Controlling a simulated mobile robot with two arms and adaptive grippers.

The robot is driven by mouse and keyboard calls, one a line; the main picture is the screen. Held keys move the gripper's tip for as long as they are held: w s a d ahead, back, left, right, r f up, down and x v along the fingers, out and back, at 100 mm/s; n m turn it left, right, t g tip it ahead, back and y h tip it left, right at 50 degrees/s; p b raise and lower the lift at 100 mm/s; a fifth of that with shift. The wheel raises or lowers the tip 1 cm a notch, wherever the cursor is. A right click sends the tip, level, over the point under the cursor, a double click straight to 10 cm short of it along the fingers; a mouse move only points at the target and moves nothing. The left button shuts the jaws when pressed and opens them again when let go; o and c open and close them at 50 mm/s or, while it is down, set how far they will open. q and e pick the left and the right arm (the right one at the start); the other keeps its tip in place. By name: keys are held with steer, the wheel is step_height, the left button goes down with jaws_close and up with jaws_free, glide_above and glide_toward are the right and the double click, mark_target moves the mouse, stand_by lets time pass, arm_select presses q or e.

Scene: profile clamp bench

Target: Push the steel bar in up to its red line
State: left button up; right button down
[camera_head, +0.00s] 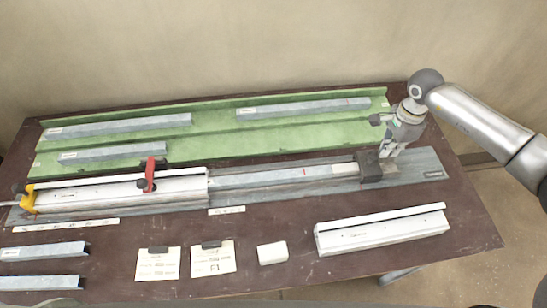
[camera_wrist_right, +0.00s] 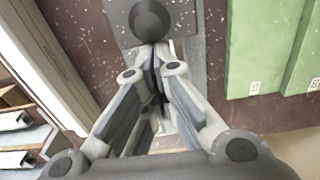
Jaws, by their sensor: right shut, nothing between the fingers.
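The steel bar (camera_head: 265,177) lies lengthwise on the grey base plate (camera_head: 415,172). Its left end meets the white clamp housing (camera_head: 120,193). The red line (camera_head: 305,171) shows on the bar, well to the right of the housing's mouth. A dark block (camera_head: 369,166) stands at the bar's right end. My right gripper (camera_head: 385,153) is shut and empty, pointing down just behind and right of the dark block; I cannot tell whether they touch. In the right wrist view its fingers (camera_wrist_right: 153,75) are together below a dark round part (camera_wrist_right: 150,18). My left gripper is not in view.
A green rack (camera_head: 215,145) with several grey profiles lies behind. A red clamp lever (camera_head: 149,175) and a yellow end piece (camera_head: 28,199) sit on the housing. In front are a white profile (camera_head: 385,233), a white block (camera_head: 272,253), cards (camera_head: 158,263) and grey profiles (camera_head: 42,251).

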mark_target(373, 153)
steer(key=shift+s+a+p, duration=0.2)
steer(key=shift+a+p, duration=0.25)
steer(key=shift+a, duration=0.75)
steer(key=shift+s+a+p, duration=0.15)
steer(key=shift+a+p, duration=0.25)
steer(key=shift+a, duration=0.75)
steer(key=shift+s+a, duration=0.2)
steer(key=shift+a, duration=1.2)
steer(key=shift+s+a, duration=0.2)
steer(key=shift+a, duration=1.2)
steer(key=shift+s+a+b, duration=0.2)
steer(key=shift+a+b, duration=0.2)
steer(key=shift+a, duration=1)
steer(key=shift+s+a+b, duration=0.2)
steer(key=shift+a+b, duration=0.2)
steer(key=shift+a, duration=1)
steer(key=shift+s+a+b, duration=0.15)
steer(key=shift+a+b, duration=0.2)
steer(key=shift+a, duration=0.9)
steer(key=shift+s+a+b, duration=0.15)
steer(key=shift+a+b, duration=0.2)
steer(key=shift+a, duration=0.85)
steer(key=shift+s+a+b, duration=0.2)
steer(key=shift+a+b, duration=0.2)
steer(key=shift+a, duration=0.9)
steer(key=shift+s+a+b, duration=0.15)
steer(key=shift+a+b, duration=0.25)
steer(key=shift+a, duration=0.9)
steer(key=shift+s+a, duration=0.1)
steer(key=shift+a, duration=0.35)
